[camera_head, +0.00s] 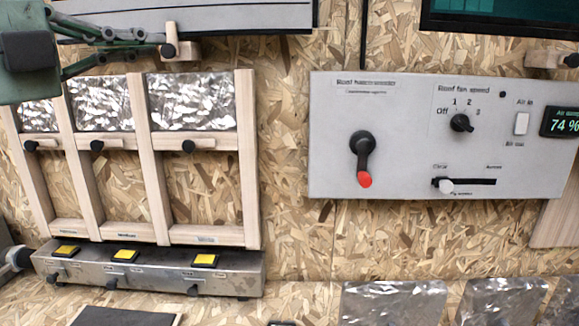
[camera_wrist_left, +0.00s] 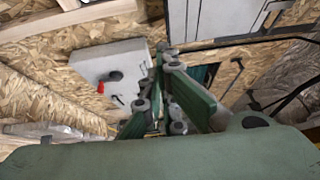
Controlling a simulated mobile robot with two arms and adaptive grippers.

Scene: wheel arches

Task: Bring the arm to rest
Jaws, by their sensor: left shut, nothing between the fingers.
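My left gripper (camera_head: 160,32) comes in from the top left of the head view, in front of the upper wall above the wooden frame. Its green linkage fingers are shut and hold nothing. In the left wrist view the same gripper (camera_wrist_left: 160,55) points away over the room, with the grey control panel (camera_wrist_left: 112,68) beyond it to the left. My right gripper does not show in either view.
The grey panel (camera_head: 400,100) carries a red-tipped lever (camera_head: 364,165), a fan knob (camera_head: 461,123) and a slider (camera_head: 446,185). A wooden frame (camera_head: 248,150) with foil panels hangs at left, above a metal box (camera_head: 220,277) with yellow buttons. Foil-wrapped blocks (camera_head: 395,303) stand lower right.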

